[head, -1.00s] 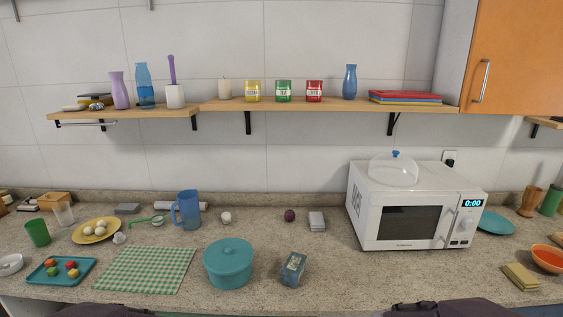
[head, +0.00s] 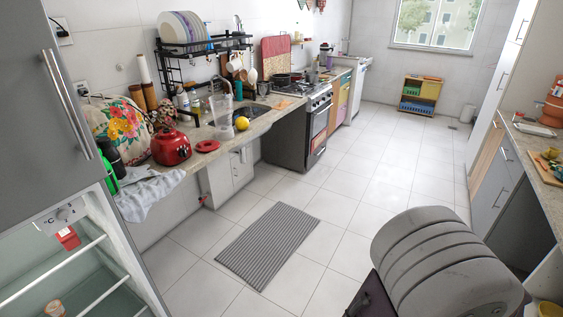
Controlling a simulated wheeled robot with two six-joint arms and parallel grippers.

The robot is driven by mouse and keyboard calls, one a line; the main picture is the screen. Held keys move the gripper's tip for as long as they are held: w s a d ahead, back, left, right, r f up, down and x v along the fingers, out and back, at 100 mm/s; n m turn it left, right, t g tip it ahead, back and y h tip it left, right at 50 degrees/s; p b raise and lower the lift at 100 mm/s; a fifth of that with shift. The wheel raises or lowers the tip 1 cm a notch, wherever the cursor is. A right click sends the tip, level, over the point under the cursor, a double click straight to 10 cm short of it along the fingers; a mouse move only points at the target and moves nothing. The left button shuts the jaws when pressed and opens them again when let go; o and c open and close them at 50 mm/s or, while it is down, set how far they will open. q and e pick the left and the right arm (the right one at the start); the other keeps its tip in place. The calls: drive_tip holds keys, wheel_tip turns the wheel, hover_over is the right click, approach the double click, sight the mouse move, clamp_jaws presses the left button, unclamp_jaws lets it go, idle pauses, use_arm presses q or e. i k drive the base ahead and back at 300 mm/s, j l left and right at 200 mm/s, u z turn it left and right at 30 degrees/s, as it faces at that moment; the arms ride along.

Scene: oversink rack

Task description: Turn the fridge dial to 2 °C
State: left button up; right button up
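The fridge (head: 48,120) stands at the left edge of the head view, with a grey upper door and a long metal handle. Its lower compartment is open and shows wire shelves. A small white dial (head: 63,214) sits on a pale panel at the top of this compartment. Its markings and pointer are too small to read. Neither of my grippers is in view. A dark piece at the bottom of the picture may be part of my arm.
A red box (head: 67,238) hangs or stands below the dial. The counter (head: 186,150) beside the fridge holds a red kettle (head: 170,147) and a cloth (head: 146,190). A striped mat (head: 268,244) lies on open floor. Large grey rounded slabs (head: 450,265) fill the lower right.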

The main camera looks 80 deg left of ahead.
sight(62, 213)
drive_tip(key=u, duration=4.65)
